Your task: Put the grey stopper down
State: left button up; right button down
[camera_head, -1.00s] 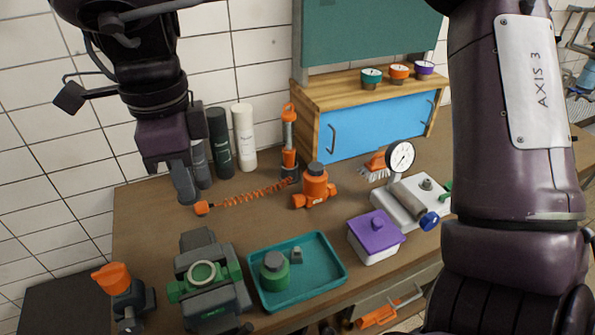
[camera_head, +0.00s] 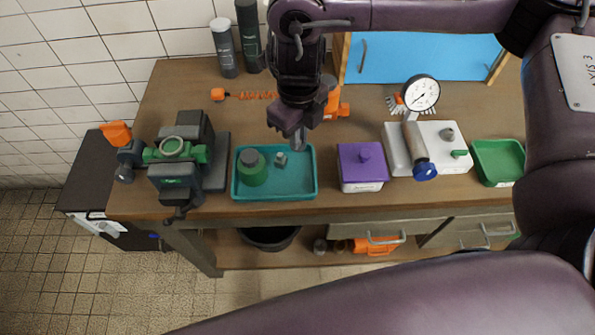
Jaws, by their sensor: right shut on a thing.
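My right gripper (camera_head: 298,141) points down over the back right part of the teal tray (camera_head: 310,192). Its jaws are shut on the grey stopper, which is small and mostly hidden at the grey fingertips. I cannot tell how far the fingertips are above the tray. In the tray, a green jar with a grey top (camera_head: 252,168) stands at the left. A small grey piece (camera_head: 281,159) lies right of it, just left of the gripper. My left gripper is out of view.
A green-and-grey vise (camera_head: 182,160) stands left of the tray. A purple-lidded box (camera_head: 362,163) is close on the right, then a pressure gauge (camera_head: 421,93) and a green tray (camera_head: 497,160). An orange fitting (camera_head: 334,104) is behind the gripper. Bare bench shows in front.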

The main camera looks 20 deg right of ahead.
send_over(300, 182)
notch_tip(300, 182, down, 11)
jog(key=shift+a+r+b, duration=0.1)
jog(key=shift+r+b, duration=0.05)
jog(key=shift+b, duration=0.15)
notch_tip(300, 182, down, 4)
jog(key=shift+r, duration=0.2)
jog(key=shift+f, duration=0.15)
pick_arm(q)
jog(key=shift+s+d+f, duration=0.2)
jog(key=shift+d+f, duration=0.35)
jog(key=shift+b, duration=0.3)
pick_arm(e)
jog(key=shift+f, duration=0.2)
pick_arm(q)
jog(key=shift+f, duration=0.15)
pick_arm(e)
jog(key=c, duration=1.5)
grip_release()
jog(key=shift+r, duration=0.15)
